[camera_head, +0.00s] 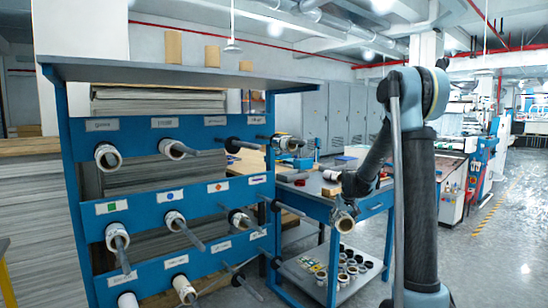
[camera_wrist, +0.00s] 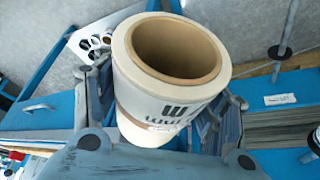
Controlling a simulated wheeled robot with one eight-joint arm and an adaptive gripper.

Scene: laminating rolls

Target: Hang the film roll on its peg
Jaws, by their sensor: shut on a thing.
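My gripper (camera_head: 343,212) is shut on the film roll (camera_head: 344,222), which is off the rack, in front of the blue table at the centre right. In the wrist view the white film roll (camera_wrist: 165,108) with a brown core and dark print sits between the two fingers, its open bore facing up in the picture. The blue rack (camera_head: 150,138) stands left of my gripper, with rows of grey pegs. Bare pegs show at the upper row (camera_head: 232,144), the middle row's right end (camera_head: 289,208) and the lower row (camera_head: 243,285). Which peg belongs to this roll cannot be told.
Other rolls hang on several pegs, such as one at upper left (camera_head: 107,157). Pegs jut out toward my side. The blue table (camera_head: 318,203) holds tools, and its lower shelf (camera_head: 345,281) holds small rolls. Open floor (camera_head: 490,265) lies at right.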

